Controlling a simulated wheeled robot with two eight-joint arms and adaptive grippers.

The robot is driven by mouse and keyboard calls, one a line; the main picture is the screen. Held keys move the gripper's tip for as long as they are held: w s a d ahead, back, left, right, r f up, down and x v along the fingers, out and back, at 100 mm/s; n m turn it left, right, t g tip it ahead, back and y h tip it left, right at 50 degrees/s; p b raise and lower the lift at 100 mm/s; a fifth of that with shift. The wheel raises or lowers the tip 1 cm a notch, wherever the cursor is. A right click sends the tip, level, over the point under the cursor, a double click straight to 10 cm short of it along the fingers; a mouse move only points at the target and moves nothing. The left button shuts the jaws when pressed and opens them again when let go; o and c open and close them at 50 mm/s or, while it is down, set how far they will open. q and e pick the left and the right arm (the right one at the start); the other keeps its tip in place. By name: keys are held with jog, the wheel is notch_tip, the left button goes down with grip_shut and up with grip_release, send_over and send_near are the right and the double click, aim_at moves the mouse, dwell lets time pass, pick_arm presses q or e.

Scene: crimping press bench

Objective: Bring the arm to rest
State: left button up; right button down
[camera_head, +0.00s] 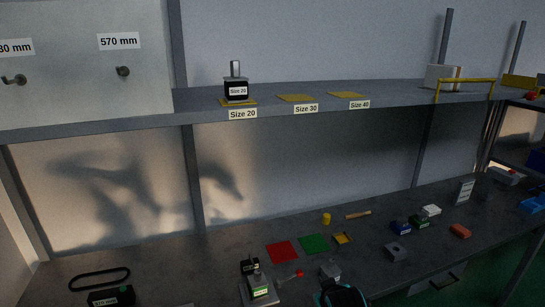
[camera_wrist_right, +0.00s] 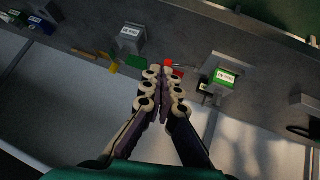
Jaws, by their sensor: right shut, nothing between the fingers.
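My right gripper (camera_wrist_right: 164,78) shows in the right wrist view. Its two fingers are together with nothing between them, above the bench. The bench (camera_head: 210,262) lies below the shelf in the head view. The press (camera_head: 260,287), with a green label and a red-knobbed lever (camera_head: 298,274), stands on the bench left of that part. In the wrist view the green-labelled block (camera_wrist_right: 222,77) is right of the fingers. My left gripper is not seen.
A red mat (camera_head: 282,252) and a green mat (camera_head: 314,243) lie flat behind the press. The shelf (camera_head: 400,98) overhead holds a Size 20 die (camera_head: 236,88). Small blocks crowd the bench's right side.

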jog(key=s+d+f+m+g+b, duration=0.1)
jog(key=s+f, duration=0.1)
jog(key=s, duration=0.7)
jog(key=s+d+f+m+b, duration=0.2)
jog(key=s, duration=0.7)
jog(key=shift+f+g, duration=0.2)
jog(key=shift+g, duration=0.2)
